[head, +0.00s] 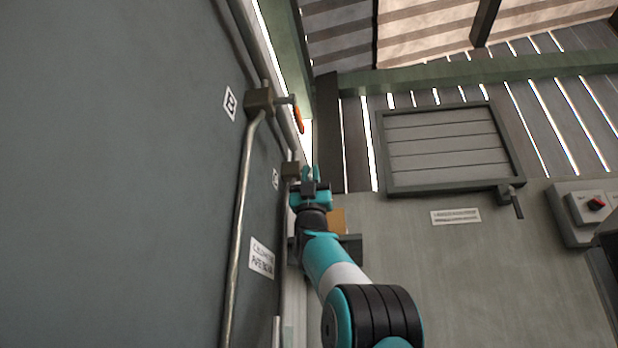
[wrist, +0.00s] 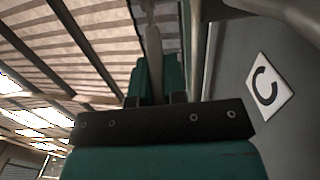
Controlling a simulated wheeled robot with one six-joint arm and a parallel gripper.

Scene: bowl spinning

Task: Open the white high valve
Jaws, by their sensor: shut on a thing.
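My gripper (head: 310,174) is raised against the pipes on the wall at left, beside the lower grey valve block (head: 290,171). In the wrist view, its teal fingers (wrist: 156,72) are closed around a pale, narrow handle (wrist: 153,42), which I take to be the white valve's handle. The handle runs up between the fingers. In the head view my gripper hides this handle. A white sign with a black curved mark (wrist: 268,91) is on the wall to the right of the fingers.
An orange valve handle (head: 298,117) sits on a larger block (head: 260,102) above my gripper. Pipes (head: 239,220) run along the dark wall. A closed shutter (head: 445,145) and a switch box with a red knob (head: 585,207) are at right.

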